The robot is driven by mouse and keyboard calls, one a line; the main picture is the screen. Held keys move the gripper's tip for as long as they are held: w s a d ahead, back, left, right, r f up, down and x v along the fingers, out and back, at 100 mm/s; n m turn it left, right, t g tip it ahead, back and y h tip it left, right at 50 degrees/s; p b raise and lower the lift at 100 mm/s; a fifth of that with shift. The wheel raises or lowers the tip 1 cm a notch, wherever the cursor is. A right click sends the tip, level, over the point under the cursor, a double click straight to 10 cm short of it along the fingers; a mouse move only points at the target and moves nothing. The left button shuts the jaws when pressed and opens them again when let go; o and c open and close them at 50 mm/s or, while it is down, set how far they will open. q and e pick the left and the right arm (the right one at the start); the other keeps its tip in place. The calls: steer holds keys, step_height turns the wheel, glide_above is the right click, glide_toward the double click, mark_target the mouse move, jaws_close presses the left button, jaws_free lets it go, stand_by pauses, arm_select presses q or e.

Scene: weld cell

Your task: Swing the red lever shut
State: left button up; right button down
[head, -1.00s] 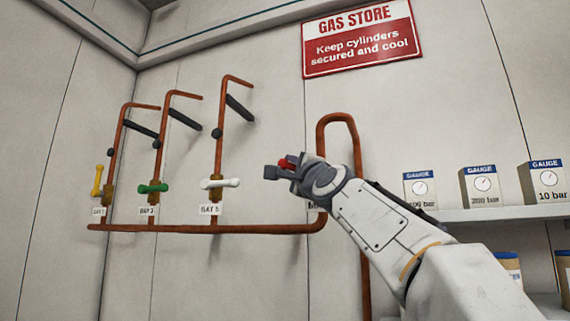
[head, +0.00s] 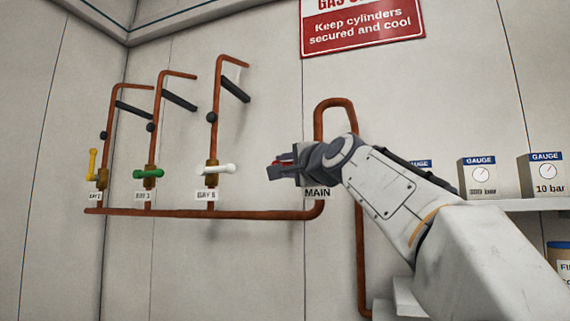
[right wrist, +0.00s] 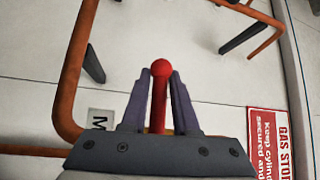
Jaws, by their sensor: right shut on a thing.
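The red lever (right wrist: 159,105) shows in the right wrist view as a red rod with a round ball end, between the two fingers of my right gripper (right wrist: 160,78). The ball sits at the fingertips. The lever's other end is hidden behind the gripper body. The jaws are shut on the lever. The lever's pivot and exact angle are hidden. My left gripper is not in view.
Copper pipework (head: 250,213) runs along the wall. To the left are a white handle (head: 218,169), a green handle (head: 148,174) and a yellow handle (head: 92,165). A shelf with gauge boxes (head: 478,178) is at the right. The wall between white handle and gripper is bare.

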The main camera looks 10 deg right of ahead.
steer(key=shift+f, duration=0.15)
steer(key=c, duration=0.8)
jaws_free()
steer(key=shift+a, duration=0.15)
steer(key=b+v, duration=0.5)
steer(key=v, duration=0.5)
steer(key=shift+s+b, duration=0.2)
steer(key=shift+b, duration=0.1)
steer(key=shift+f, duration=0.1)
